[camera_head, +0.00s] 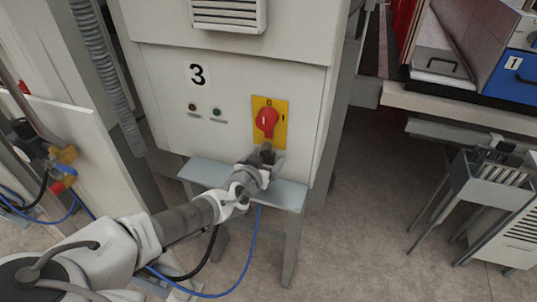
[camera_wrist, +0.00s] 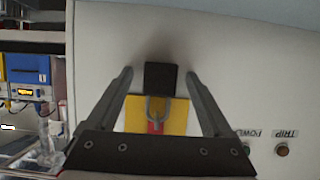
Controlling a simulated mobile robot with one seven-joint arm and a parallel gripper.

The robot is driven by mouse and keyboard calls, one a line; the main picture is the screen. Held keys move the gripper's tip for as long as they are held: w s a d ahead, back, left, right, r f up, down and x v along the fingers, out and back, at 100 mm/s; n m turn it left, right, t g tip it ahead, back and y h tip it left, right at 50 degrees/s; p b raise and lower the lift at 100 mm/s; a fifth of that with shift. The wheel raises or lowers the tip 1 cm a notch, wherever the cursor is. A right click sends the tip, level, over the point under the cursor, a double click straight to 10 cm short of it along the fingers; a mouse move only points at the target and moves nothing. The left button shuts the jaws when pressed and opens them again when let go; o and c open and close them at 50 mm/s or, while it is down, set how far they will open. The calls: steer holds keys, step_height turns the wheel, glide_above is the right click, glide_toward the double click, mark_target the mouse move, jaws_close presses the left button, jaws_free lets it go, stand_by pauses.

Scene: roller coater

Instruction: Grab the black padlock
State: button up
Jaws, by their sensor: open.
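The black padlock (camera_wrist: 161,78) shows in the wrist view between the two fingers of my gripper (camera_wrist: 158,76). Its grey shackle (camera_wrist: 156,107) overlaps the yellow plate (camera_wrist: 178,118) and the red switch handle (camera_wrist: 155,128). I see gaps between the padlock body and both fingers. In the head view my gripper (camera_head: 266,158) is just below the red rotary switch (camera_head: 267,121) on its yellow plate (camera_head: 257,104). The padlock is a small dark shape there, partly hidden by the gripper.
The switch is on the cabinet front (camera_head: 235,85), marked 3, with two small indicators to its left. A small grey table (camera_head: 291,194) stands below. Blue and black cables run on the floor. A bench with a blue box (camera_head: 508,75) is at right.

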jaws_close()
stand_by(0.3)
steer(key=shift+r, duration=0.25)
